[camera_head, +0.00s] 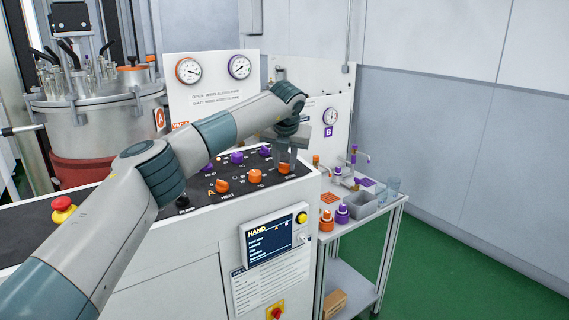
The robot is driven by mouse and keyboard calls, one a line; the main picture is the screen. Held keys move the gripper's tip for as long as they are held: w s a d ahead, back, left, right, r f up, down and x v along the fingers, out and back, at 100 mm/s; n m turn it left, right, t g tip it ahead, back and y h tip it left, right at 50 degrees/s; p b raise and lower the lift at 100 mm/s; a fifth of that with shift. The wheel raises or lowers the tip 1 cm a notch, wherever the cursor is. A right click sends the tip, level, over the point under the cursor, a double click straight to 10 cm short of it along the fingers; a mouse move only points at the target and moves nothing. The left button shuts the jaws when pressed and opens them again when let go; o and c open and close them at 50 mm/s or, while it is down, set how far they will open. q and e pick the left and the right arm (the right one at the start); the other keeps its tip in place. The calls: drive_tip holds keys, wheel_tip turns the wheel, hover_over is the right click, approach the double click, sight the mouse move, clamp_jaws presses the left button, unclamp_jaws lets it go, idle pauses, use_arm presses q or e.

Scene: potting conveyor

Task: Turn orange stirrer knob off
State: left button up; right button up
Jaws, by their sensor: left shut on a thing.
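The orange stirrer knob (285,169) is at the right end of the front row on the black sloped control panel. My left gripper (286,163) points down over it and is shut on it. The fingers hide part of the knob, and I cannot tell which way it points. Two more orange knobs, one near the heat label (222,186) and one in the middle (255,176), sit to its left. My right gripper is not in view.
Purple knobs (237,157) form the row behind, partly under my left arm. A red emergency button (63,204) is at the panel's left. A display (270,242) hangs on the cabinet front. A side cart (352,228) with small parts stands right. Gauges (188,71) stand behind.

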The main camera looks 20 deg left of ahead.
use_arm(q)
drive_tip(key=shift+r, duration=0.1)
drive_tip(key=o, duration=1.1)
drive_tip(key=shift+c, duration=0.2)
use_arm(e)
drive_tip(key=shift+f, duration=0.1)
use_arm(q)
drive_tip(key=shift+s+d+r, duration=0.1)
drive_tip(key=shift+s+r, duration=0.15)
drive_tip(key=shift+r, duration=0.1)
drive_tip(key=b+v, duration=0.4)
drive_tip(key=v, duration=1.2)
drive_tip(key=shift+r, duration=0.2)
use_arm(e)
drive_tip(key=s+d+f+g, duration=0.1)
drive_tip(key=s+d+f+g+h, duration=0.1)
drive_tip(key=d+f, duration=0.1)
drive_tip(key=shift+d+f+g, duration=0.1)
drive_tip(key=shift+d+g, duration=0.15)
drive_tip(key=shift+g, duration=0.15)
use_arm(q)
drive_tip(key=shift+s, duration=0.1)
